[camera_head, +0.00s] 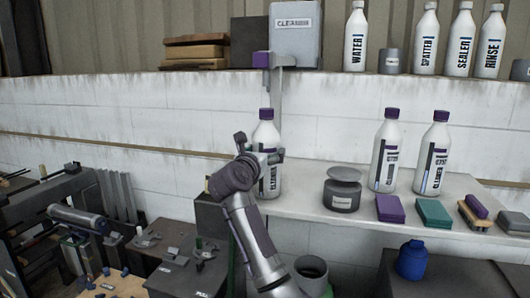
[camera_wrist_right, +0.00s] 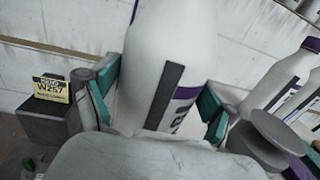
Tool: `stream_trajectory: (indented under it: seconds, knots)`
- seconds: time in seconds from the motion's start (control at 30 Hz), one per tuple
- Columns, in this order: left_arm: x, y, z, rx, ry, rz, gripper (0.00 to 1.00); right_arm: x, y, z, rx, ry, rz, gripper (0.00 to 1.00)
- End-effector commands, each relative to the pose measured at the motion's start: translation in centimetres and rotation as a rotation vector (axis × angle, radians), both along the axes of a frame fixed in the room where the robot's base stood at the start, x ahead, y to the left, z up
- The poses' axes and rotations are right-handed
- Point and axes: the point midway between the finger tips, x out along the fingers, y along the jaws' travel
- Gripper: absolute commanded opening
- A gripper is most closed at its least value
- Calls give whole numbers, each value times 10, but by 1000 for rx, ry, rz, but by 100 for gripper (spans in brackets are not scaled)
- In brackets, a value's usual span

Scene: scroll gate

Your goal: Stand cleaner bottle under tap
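A white cleaner bottle (camera_head: 268,177) with a purple cap stands upright on the white ledge (camera_head: 310,207), below the purple tap (camera_head: 262,60) of the grey CLEANER tank (camera_head: 296,38). My right gripper (camera_head: 260,158) is in front of this bottle and hides part of it. In the right wrist view the bottle (camera_wrist_right: 165,65) is between the teal finger pads, which stand apart on either side with narrow gaps; my right gripper (camera_wrist_right: 160,100) looks open around it. Two similar bottles, one (camera_head: 385,150) and another (camera_head: 433,155), stand farther right. My left gripper is out of view.
Right of the gripper, a grey round pot (camera_head: 342,195), a purple block (camera_head: 390,208) and a teal block (camera_head: 433,213) sit on the ledge. Several white bottles stand on the upper shelf, including WATER (camera_head: 355,40). A cluttered bench (camera_head: 120,284) is at the lower left.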

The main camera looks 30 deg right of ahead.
Motion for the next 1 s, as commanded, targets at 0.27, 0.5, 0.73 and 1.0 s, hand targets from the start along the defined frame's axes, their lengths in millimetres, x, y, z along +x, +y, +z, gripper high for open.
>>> stream_trajectory:
  seconds: [0.27,0.5,0.73,1.0]
  knots:
    - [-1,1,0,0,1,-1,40,0,0,1,0,0,-1,100]
    - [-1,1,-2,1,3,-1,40,-3,5,2,1,-1,2,100]
    - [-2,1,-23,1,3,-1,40,-29,42,-2,5,-3,4,100]
    - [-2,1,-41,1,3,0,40,-60,83,0,3,-2,3,100]
